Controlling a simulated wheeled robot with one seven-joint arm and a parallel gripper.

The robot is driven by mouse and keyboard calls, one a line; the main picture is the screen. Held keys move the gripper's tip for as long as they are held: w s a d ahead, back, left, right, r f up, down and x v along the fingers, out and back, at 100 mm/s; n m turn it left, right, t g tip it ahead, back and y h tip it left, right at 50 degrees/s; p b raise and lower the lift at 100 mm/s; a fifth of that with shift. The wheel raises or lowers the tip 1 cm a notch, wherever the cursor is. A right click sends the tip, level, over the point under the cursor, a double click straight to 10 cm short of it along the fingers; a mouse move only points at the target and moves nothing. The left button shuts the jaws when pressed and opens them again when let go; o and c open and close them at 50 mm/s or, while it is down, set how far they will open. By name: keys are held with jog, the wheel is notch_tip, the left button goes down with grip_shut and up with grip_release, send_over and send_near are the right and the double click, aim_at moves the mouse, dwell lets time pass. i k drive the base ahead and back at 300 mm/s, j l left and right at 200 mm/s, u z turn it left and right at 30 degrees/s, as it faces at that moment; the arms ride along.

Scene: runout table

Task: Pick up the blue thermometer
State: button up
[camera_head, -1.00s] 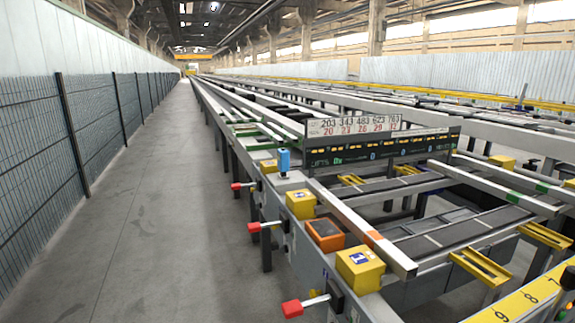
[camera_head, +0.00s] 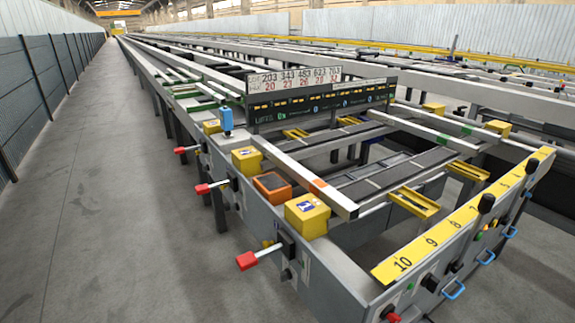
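The blue thermometer (camera_head: 226,120) stands upright on the grey top edge of the runout table (camera_head: 247,206), left of the display board. It is a small blue body on a lighter base, apart from the yellow boxes near it. My gripper and arm are not in view, and nothing is seen touching the thermometer.
Yellow boxes (camera_head: 307,214) and an orange box (camera_head: 272,186) line the table's near edge. Red-tipped levers (camera_head: 247,260) stick out into the aisle. A display board (camera_head: 320,98) stands right of the thermometer.

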aim_at(225, 115)
jog(key=i+j, duration=0.55)
jog(key=j, duration=0.15)
jog(key=i+j, duration=0.6)
jog(key=j, duration=0.15)
jog(key=i+j, duration=0.55)
jog(key=j, duration=0.15)
jog(key=i+j, duration=0.55)
jog(key=j, duration=0.2)
jog(key=i, duration=0.5)
